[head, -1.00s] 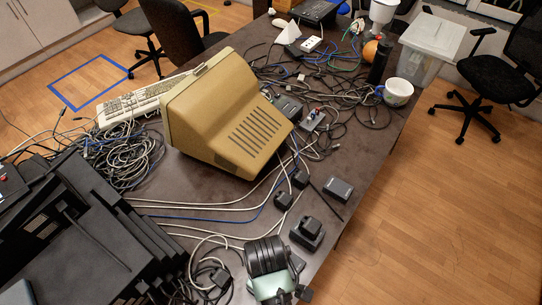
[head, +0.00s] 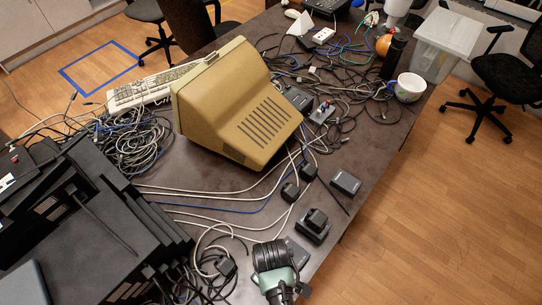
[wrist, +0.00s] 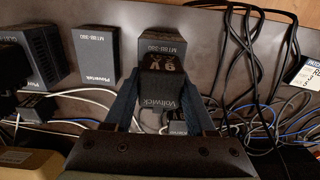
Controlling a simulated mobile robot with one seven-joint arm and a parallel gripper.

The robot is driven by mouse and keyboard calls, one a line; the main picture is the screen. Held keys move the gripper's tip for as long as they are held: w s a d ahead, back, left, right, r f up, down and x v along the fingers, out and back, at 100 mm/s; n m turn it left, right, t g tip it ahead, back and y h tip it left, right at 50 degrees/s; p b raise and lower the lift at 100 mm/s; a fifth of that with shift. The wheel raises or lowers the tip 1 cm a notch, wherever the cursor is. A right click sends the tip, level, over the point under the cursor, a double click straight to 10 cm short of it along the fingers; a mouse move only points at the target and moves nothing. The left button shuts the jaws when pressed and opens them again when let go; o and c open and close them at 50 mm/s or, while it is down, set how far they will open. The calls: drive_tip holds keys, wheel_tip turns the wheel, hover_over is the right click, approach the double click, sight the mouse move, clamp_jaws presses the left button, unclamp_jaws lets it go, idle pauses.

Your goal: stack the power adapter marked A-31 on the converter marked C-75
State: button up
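In the wrist view the fingers of my gripper (wrist: 162,80) close on both sides of a black adapter (wrist: 163,98) with 9V and Voltwick lettering.
A beige monitor (head: 235,105) stands mid-table. A grey box (head: 345,183) and small black plugs (head: 290,192) lie to its lower right. Loose cables (wrist: 250,60) run right of my gripper. Stacked black devices (head: 85,230) fill the lower left. The table's right edge is close.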

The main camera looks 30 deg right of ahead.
drive_tip(key=o, duration=0.4)
wheel_tip(320, 180, up, 12)
drive_tip(key=shift+r, duration=0.2)
idle(0.4)
